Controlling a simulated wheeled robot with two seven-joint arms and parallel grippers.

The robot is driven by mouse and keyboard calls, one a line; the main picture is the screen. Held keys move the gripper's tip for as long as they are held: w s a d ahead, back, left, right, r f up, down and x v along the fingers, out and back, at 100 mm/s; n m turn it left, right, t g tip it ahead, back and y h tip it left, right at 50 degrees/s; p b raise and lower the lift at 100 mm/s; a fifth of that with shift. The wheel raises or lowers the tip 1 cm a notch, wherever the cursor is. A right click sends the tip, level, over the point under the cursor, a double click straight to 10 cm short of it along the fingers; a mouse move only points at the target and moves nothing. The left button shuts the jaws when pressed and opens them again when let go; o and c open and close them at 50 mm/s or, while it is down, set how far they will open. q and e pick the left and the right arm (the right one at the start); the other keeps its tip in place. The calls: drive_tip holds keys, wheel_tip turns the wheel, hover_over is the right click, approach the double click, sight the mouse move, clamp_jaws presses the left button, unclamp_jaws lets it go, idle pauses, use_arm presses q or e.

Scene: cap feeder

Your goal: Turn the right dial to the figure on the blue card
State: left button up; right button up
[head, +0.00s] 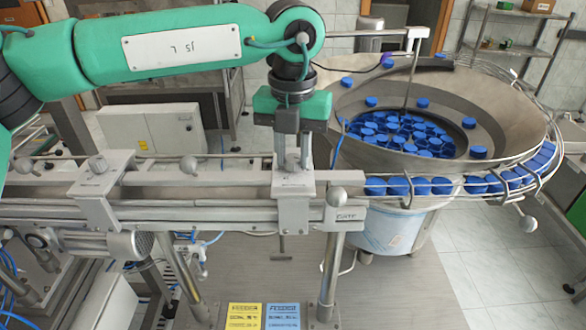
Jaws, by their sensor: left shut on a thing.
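My left gripper (293,168) points straight down over the right-hand white bracket (294,208) on the conveyor rail. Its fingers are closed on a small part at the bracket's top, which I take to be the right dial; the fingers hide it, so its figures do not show. The blue card (282,316) lies at the bottom edge, right of a yellow card (244,316). The print on both is too small to read surely. My right gripper is out of view.
A large metal feeder bowl (350,100) holding many blue caps stands at the right. A row of caps (421,186) sits in the track leading to the rail.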

use_arm(q)
drive_tip(key=m+b, duration=0.4)
drive_tip(key=shift+f+m, duration=0.15)
drive_tip(key=shift+m, duration=0.15)
drive_tip(key=m+b, duration=0.2)
drive_tip(key=m, duration=0.2)
drive_tip(key=shift+m, duration=0.3)
drive_tip(key=m+b, duration=0.1)
drive_tip(key=m, duration=0.3)
drive_tip(key=shift+w+r+m+b, duration=0.1)
drive_tip(key=shift+m+b, duration=0.1)
drive_tip(key=shift+m, duration=1)
drive_tip(key=shift+r+m+b, duration=0.1)
drive_tip(key=shift+m+b, duration=0.05)
drive_tip(key=shift+m, duration=1.05)
drive_tip(key=o, duration=1)
